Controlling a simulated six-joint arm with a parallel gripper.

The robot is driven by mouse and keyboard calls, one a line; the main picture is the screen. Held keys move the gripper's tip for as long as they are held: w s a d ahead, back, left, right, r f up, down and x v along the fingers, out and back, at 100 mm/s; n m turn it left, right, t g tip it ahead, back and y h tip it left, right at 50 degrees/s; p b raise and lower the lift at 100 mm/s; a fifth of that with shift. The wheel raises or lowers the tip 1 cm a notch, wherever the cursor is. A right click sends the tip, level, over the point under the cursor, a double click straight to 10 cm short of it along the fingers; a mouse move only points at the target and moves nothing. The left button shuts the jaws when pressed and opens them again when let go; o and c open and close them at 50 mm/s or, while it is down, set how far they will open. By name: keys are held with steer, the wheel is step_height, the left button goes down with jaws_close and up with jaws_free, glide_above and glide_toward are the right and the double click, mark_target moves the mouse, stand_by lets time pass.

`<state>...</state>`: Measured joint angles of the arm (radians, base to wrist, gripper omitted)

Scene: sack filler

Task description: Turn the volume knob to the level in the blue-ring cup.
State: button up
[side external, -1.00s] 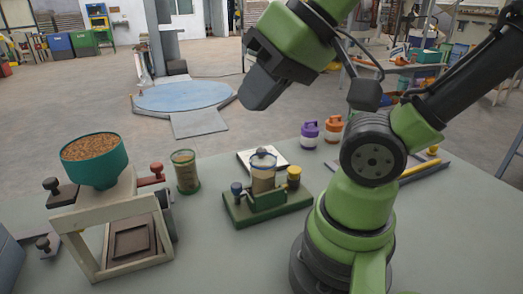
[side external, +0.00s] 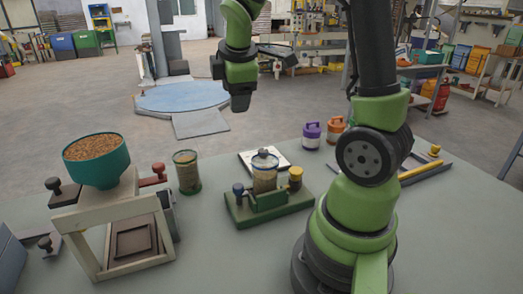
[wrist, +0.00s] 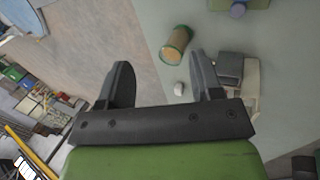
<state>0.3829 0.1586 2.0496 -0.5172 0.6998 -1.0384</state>
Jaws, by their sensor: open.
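The blue-ring cup (side external: 265,180) is a clear cup with tan grain inside, standing upright on a green base. A blue knob (side external: 238,190) and a yellow knob (side external: 295,178) stand on either side of it. A red knob (side external: 153,176) and dark knobs (side external: 61,190) sit on the cream filler stand; I cannot tell which one is the volume knob. My gripper (side external: 240,104) hangs high behind the table items, pointing down. In the wrist view my gripper (wrist: 162,72) has its fingers wide apart with nothing between them.
A teal hopper (side external: 97,172) full of grain tops the filler stand. A green-ringed cup (side external: 187,174) of grain stands between filler and green base; it also shows in the wrist view (wrist: 176,45). Purple (side external: 312,136) and orange (side external: 335,130) canisters stand at the back. The front middle table is clear.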

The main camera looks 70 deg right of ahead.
steer(key=w+d+f+n+g, duration=0.1)
steer(key=d+f+n+g, duration=0.1)
steer(key=d+f+n, duration=0.4)
steer(key=n+h, duration=0.1)
steer(key=n, duration=0.3)
glide_toward(263, 151)
steer(key=shift+g, duration=0.4)
steer(key=x, duration=0.9)
steer(key=shift+w+d, duration=0.15)
steer(key=shift+w, duration=0.25)
steer(key=c, duration=0.9)
